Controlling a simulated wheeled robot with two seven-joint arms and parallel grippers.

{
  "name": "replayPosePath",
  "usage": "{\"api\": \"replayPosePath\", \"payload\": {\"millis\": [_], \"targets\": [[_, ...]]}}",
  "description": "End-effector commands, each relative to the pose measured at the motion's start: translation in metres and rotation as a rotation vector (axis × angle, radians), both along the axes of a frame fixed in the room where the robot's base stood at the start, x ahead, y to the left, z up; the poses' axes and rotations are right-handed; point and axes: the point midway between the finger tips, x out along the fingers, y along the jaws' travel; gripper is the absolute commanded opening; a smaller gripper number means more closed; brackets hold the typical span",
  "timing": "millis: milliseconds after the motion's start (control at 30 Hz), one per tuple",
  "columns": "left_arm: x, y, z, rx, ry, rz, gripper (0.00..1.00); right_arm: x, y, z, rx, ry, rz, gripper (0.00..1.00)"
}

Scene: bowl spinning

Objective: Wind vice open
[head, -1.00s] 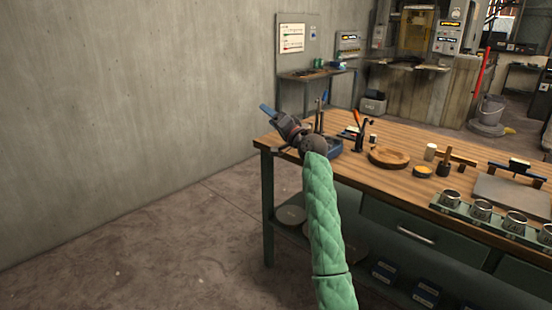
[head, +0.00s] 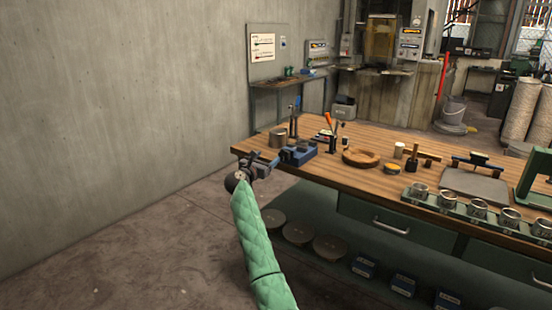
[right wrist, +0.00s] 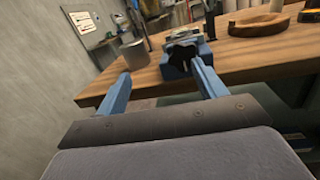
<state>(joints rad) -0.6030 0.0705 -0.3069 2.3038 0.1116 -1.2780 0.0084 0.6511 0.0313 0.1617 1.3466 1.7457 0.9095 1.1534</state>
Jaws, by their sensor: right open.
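The blue vice (head: 302,153) sits at the left end of the wooden workbench. In the right wrist view the vice (right wrist: 208,47) shows past the fingertips, with a dark, lobed part (right wrist: 182,58) on its near side. My right gripper (head: 268,164) is off the bench's left end, close to the vice and partly overlapping it in the head view. In the wrist view its two blue fingers (right wrist: 160,72) are apart with nothing between them. The vice is nearer the right-hand finger; I cannot tell whether they touch. My left gripper is not in view.
A metal can (head: 278,137) stands on the bench beside the vice. A wooden ring (head: 361,157), a mallet (head: 413,158) and a rack of metal cups (head: 478,208) lie further right. The workbench edge (head: 345,184) is close below. Floor left of the bench is clear.

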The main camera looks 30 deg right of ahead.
Motion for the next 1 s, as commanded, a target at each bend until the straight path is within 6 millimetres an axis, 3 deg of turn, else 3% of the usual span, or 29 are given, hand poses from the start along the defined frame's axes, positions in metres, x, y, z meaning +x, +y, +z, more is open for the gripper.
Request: {"api": "replayPosePath", "payload": {"millis": [133, 267, 433, 600, 1000], "targets": [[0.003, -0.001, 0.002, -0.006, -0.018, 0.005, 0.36, -0.019, -0.009, -0.013, 0.113, -0.079, -0.106, 0.70], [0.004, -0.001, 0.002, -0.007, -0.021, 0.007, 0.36, -0.022, -0.011, -0.014, 0.147, -0.135, -0.122, 0.70], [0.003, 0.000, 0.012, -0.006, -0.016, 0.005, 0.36, -0.018, -0.019, -0.012, 0.153, -0.152, -0.120, 0.70], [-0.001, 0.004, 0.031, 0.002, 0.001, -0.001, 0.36, -0.009, -0.041, -0.011, 0.151, -0.150, -0.120, 0.70], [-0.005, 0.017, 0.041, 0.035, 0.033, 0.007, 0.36, 0.007, -0.080, -0.013, 0.151, -0.149, -0.118, 0.70]]}}
